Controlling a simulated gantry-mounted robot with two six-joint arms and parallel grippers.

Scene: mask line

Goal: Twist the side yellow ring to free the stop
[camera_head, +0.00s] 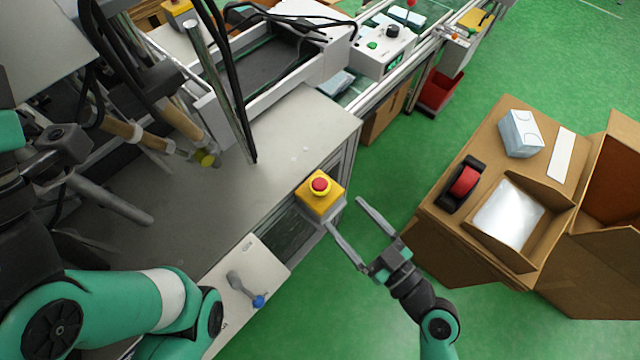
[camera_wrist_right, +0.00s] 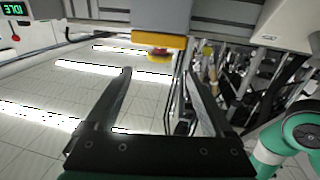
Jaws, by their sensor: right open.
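The stop is a red button (camera_head: 319,184) on a yellow box (camera_head: 312,203) at the side of the grey machine table. A yellow ring around the button cannot be told apart clearly from the box. In the right wrist view the yellow box (camera_wrist_right: 158,41) is upper centre, with the red button (camera_wrist_right: 160,53) just below it, beyond my fingertips. My right gripper (camera_head: 345,212) is open and empty, its two fingers reaching toward the box from the lower right. It also shows open in the wrist view (camera_wrist_right: 160,75). My left arm shows at the lower left, but I cannot make out its gripper.
The grey table (camera_head: 320,120) carries rods, cables and machine frames on the left. A panel with a blue-tipped lever (camera_head: 258,300) lies below the stop. Green floor is clear between.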

